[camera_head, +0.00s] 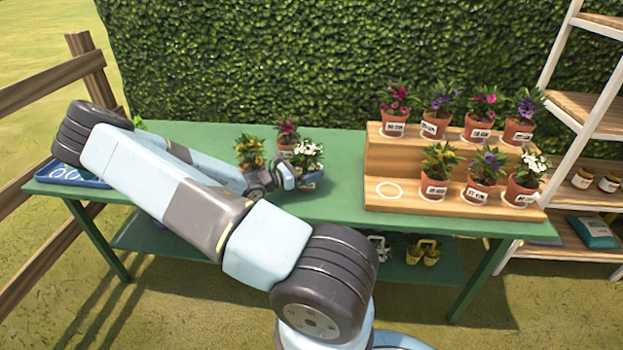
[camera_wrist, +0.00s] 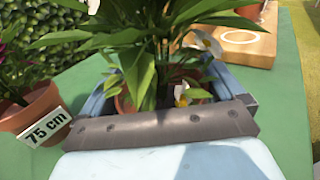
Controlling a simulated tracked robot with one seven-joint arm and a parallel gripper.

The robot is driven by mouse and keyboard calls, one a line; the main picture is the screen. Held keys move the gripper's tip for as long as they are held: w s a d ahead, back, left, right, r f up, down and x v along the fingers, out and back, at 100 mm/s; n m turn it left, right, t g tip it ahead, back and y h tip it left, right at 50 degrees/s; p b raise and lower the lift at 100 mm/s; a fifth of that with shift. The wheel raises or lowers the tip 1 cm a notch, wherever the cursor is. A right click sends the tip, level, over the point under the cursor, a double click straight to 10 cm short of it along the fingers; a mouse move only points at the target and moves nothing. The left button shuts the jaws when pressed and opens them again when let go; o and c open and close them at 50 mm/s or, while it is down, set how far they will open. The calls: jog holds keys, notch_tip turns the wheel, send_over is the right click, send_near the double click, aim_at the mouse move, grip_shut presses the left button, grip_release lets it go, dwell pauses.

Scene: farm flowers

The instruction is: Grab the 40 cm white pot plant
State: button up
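A white-flowered plant in a terracotta pot (camera_head: 309,178) stands on the green table. In the wrist view its leaves (camera_wrist: 150,60) and white flowers fill the middle, and part of the pot (camera_wrist: 124,103) shows under them. My gripper (camera_head: 285,177) is at this pot; in the wrist view its fingers (camera_wrist: 165,88) are wide apart, one on each side of it. I cannot tell whether they touch the pot. Its label is hidden. Another white-flowered pot (camera_head: 519,192) stands at the right end of the stepped stand's lower step.
A pot labelled 75 cm (camera_wrist: 30,115) stands close to my gripper's left. A yellow-flowered plant (camera_head: 250,152) and a pink-flowered plant (camera_head: 287,130) are nearby. The wooden stand (camera_head: 400,160) holds several pots; its lower-left ring (camera_head: 390,190) is empty. A blue tray (camera_head: 70,178) lies far left.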

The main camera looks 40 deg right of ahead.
jog(key=c, duration=1.1)
jog(key=shift+r, duration=0.1)
jog(key=shift+c, duration=0.2)
